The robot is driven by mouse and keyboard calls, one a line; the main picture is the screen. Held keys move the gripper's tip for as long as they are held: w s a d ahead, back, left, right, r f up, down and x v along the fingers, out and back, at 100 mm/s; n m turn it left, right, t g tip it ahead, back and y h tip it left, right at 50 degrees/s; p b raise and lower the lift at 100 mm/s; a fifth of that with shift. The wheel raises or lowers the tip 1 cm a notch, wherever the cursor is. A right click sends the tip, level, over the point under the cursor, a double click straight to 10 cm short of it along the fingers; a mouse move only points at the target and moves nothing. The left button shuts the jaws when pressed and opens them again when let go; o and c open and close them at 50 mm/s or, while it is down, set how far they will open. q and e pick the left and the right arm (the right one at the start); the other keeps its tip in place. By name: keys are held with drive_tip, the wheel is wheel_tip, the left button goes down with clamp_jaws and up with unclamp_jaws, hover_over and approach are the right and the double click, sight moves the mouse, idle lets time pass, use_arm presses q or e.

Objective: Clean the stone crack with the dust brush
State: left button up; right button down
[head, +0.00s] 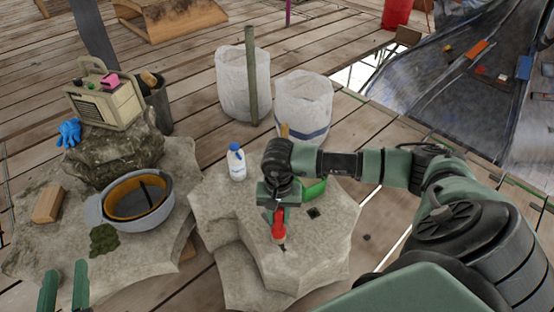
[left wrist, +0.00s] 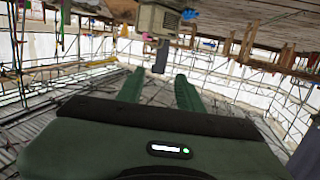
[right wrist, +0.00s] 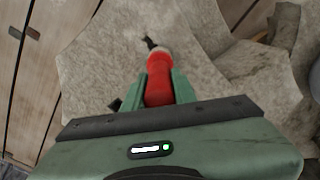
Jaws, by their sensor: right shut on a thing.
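My right gripper (head: 278,211) is shut on the red dust brush (head: 279,229), above the pale stone block (head: 225,215). A small dark mark (head: 283,247) shows at the brush's lower end; I cannot tell tip from crack there, nor whether the tip touches the stone. My left gripper (head: 63,287) is open and empty at the lower left. Its parted fingers also show in the left wrist view (left wrist: 159,88).
A grey bucket (head: 98,212), moss (head: 103,239) and a wooden block (head: 47,205) are on the left stone. White sacks (head: 303,103) stand behind.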

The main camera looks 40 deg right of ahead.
use_arm(q)
drive_tip(key=shift+s+a+f+g, duration=0.1)
drive_tip(key=shift+f+g, duration=0.15)
drive_tip(key=shift+f, duration=0.1)
drive_tip(key=shift+s+a+f+g, duration=0.1)
drive_tip(key=shift+f+g, duration=0.15)
drive_tip(key=shift+f, duration=0.1)
use_arm(e)
drive_tip(key=shift+s+a, duration=0.2)
drive_tip(key=shift+s, duration=0.9)
use_arm(q)
drive_tip(key=shift+s+a+f+g+y, duration=0.1)
drive_tip(key=shift+f+g+y, duration=0.1)
drive_tip(key=shift+f, duration=0.15)
drive_tip(key=shift+s+f+g+y, duration=0.1)
drive_tip(key=shift+f+g, duration=0.1)
drive_tip(key=shift+f, duration=0.15)
use_arm(e)
drive_tip(key=shift+s+a+f, duration=0.1)
drive_tip(key=shift+s+a, duration=0.05)
drive_tip(key=shift+s, duration=0.6)
drive_tip(key=shift+s+a+f, duration=0.1)
drive_tip(key=shift+s+a, duration=0.05)
drive_tip(key=shift+s, duration=0.55)
use_arm(q)
drive_tip(key=shift+p, duration=0.3)
use_arm(e)
drive_tip(key=shift+r, duration=0.1)
